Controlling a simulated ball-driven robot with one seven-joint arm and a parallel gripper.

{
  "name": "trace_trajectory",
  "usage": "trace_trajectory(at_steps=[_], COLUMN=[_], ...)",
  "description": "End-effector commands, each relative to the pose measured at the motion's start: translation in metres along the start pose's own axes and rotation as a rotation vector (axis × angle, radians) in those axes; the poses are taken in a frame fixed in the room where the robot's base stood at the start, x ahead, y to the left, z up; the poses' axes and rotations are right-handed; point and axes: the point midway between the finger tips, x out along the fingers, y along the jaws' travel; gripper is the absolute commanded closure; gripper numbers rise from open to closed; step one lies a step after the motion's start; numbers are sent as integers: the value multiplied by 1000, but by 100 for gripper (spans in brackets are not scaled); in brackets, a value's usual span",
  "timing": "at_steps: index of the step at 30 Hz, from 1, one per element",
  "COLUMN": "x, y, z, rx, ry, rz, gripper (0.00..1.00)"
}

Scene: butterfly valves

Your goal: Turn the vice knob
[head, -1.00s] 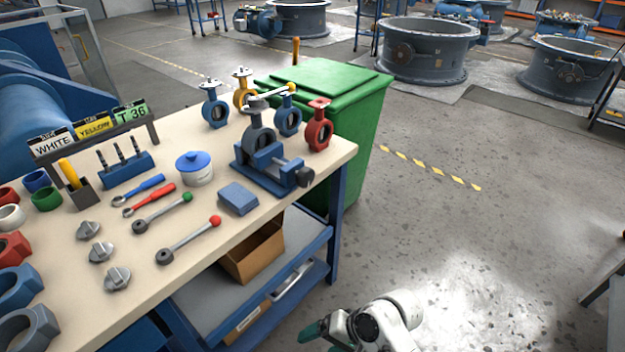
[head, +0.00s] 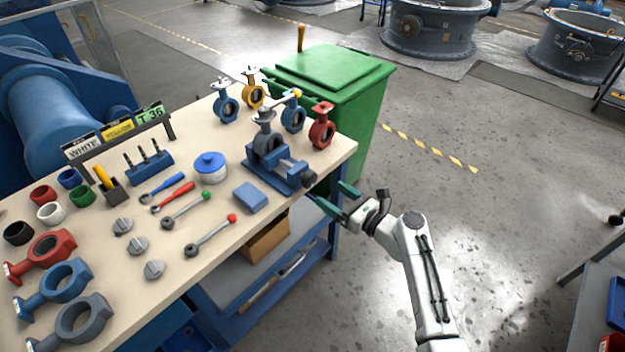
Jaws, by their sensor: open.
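The blue vice (head: 272,172) stands near the right front edge of the workbench and holds a grey butterfly valve (head: 265,138) upright. The vice knob (head: 309,179) is a dark round piece at the vice's right end, by the table edge. My gripper (head: 327,191) has green fingers and is open, with nothing between them. It is just to the right of the knob, past the table edge. The fingers look close to the knob but apart from it; their height relative to it is hard to tell.
A blue box (head: 250,197) and lever handles lie left of the vice. Blue, yellow and red valves (head: 322,126) stand behind it. A green bin (head: 340,80) stands beyond the table's far right end.

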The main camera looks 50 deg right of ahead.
Motion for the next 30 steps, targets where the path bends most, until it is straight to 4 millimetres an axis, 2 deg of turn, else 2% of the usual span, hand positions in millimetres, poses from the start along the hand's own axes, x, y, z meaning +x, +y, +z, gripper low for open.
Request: trace_trajectory(at_steps=[6,13,18,26,30], x=[42,72,81,81,81], y=[1,1,1,1,1], z=[0,0,0,0,0], rx=[-2,-4,-4,-4,-4], ry=[0,0,1,1,1], rz=[4,4,3,3,2], gripper=[20,20,20,20,33])
